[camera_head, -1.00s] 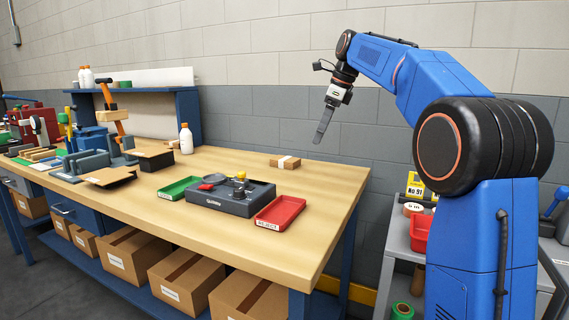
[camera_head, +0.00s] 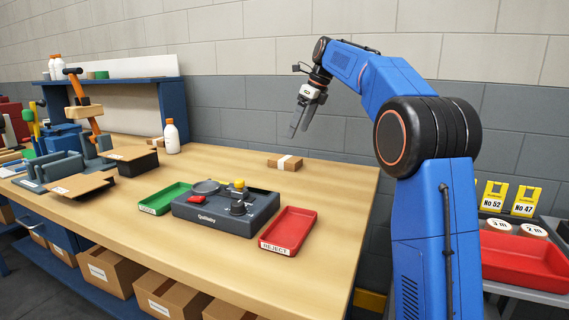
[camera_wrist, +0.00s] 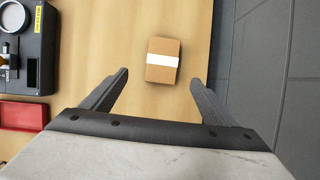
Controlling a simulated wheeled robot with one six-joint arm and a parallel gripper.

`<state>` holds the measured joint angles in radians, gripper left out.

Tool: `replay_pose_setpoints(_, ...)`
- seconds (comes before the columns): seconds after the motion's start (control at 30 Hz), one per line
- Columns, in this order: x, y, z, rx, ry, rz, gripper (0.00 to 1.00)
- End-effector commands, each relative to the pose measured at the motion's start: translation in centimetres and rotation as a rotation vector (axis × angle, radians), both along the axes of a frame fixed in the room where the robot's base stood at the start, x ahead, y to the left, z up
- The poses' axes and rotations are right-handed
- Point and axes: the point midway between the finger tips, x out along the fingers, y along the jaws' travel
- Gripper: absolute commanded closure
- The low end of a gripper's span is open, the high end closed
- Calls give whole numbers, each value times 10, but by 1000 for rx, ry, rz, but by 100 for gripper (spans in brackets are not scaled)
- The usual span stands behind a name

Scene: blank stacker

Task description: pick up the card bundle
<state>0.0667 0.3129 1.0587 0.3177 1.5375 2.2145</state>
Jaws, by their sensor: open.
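The card bundle (camera_head: 285,162) is a small brown block with a white band around it. It lies flat on the wooden bench top near the back right. In the wrist view the card bundle (camera_wrist: 162,69) shows ahead of my fingers, roughly centred between their lines.
A dark gauge unit (camera_head: 226,208) stands on the bench between a green tray (camera_head: 165,198) and a red REJECT tray (camera_head: 288,229). A white bottle (camera_head: 171,137) and cardboard pieces (camera_head: 78,186) are further left. The wall is close behind. Bench top around the bundle is clear.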

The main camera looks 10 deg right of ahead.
Motion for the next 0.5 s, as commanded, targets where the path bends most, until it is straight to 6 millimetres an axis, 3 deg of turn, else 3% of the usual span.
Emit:
replay_pose_setpoints(0.3, 13, 17, -51, 0, 1, 1, 20)
replay_pose_setpoints(0.5, 18, 22, -68, 0, 0, 1, 20)
